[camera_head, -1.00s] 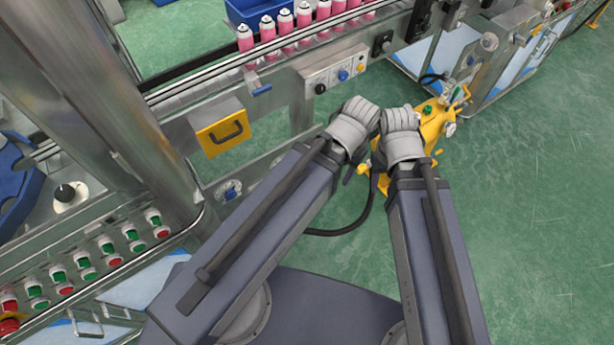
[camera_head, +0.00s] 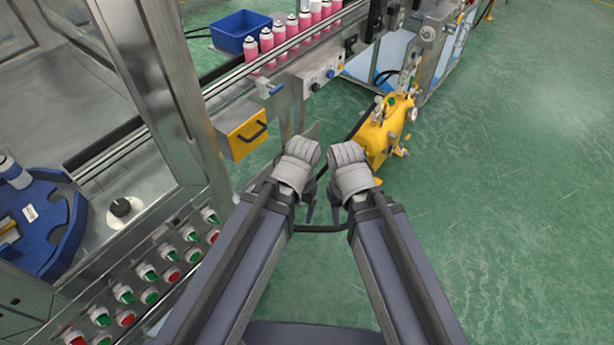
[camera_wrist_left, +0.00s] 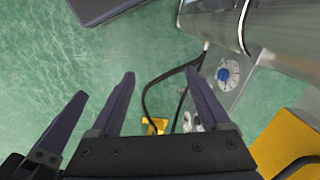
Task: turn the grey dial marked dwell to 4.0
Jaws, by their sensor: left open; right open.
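No dial's marking is legible, so I cannot tell which one is dwell. A dark knob on a pale round plate (camera_head: 122,207) sits on the metal machine top at the left, far from both grippers. A small panel (camera_head: 322,76) below the bottle line carries a dark knob (camera_head: 315,87) and a blue knob (camera_head: 330,74). The left wrist view shows a blue dial on a white scale plate (camera_wrist_left: 223,74), right of the fingers. My left gripper (camera_head: 309,204) is open and empty; its fingers show in the left wrist view (camera_wrist_left: 160,73). My right gripper (camera_head: 337,206) is open beside it.
Push buttons and switches (camera_head: 150,270) line the machine's front at lower left. A yellow machine (camera_head: 385,130) stands beyond the right gripper. Pink bottles (camera_head: 267,42) stand on a conveyor. Green floor on the right is free.

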